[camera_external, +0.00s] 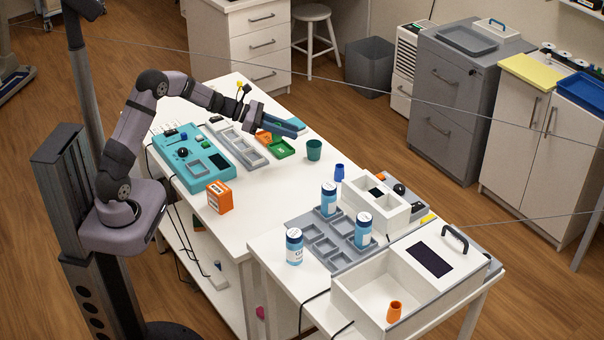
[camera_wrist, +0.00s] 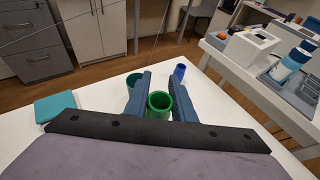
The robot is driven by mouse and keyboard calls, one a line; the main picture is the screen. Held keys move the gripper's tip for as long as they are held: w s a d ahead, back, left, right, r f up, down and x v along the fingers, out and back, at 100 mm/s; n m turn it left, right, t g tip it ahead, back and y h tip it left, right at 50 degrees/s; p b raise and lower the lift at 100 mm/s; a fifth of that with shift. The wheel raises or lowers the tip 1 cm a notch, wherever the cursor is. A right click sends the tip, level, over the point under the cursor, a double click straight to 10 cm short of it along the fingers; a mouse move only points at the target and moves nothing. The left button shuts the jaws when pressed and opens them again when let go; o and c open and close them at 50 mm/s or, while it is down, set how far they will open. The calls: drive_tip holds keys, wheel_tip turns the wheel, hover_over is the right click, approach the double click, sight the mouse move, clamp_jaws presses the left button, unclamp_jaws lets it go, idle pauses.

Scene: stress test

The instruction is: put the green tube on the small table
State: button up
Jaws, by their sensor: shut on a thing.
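My gripper (camera_external: 297,126) is over the far part of the long white table (camera_external: 262,186). In the wrist view its two blue fingers (camera_wrist: 160,84) are shut on a bright green tube (camera_wrist: 158,104), whose open top faces the camera. The fingers hide the tube in the external view. A smaller white table (camera_external: 262,250) adjoins the long one at the near right; it also shows at the right of the wrist view (camera_wrist: 245,76).
A dark green cup (camera_external: 314,150) and a blue cup (camera_external: 339,172) stand beyond the fingers. The smaller table bears a grey compartment tray (camera_external: 343,262), blue-white bottles (camera_external: 294,246) and a white box (camera_external: 345,290) with an orange cup (camera_external: 394,311). The long table's middle is clear.

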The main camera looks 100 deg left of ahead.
sight(288, 164)
drive_tip(key=shift+f+p, duration=0.35)
drive_tip(key=shift+f, duration=4.6)
drive_tip(key=shift+f, duration=0.1)
drive_tip(key=o, duration=0.6)
drive_tip(key=shift+f, duration=0.1)
drive_tip(key=o, duration=0.4)
